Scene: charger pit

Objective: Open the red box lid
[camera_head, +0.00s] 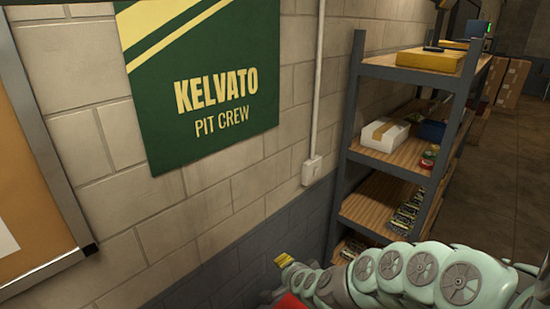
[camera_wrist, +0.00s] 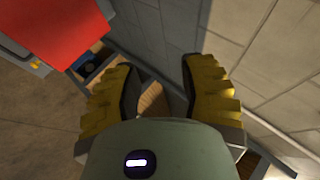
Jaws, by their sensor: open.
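A red surface, likely part of the red box (camera_wrist: 58,28), fills the top left of the wrist view, with a pale grey part below it. A small patch of red (camera_head: 291,301) also shows at the bottom edge of the head view, mostly cut off. I cannot tell which part is the lid. My gripper (camera_wrist: 160,85) has two yellow ridged fingers spread apart with nothing between them, to the right of the red surface. In the head view only one yellow fingertip (camera_head: 284,260) shows beyond my arm.
A metal shelf rack (camera_head: 352,110) with wooden boards stands along the wall to the right. It holds a yellow case (camera_head: 430,60), a white box (camera_head: 385,134) and several small dark items. A green banner (camera_head: 200,85) and a cork board (camera_head: 35,150) hang on the block wall.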

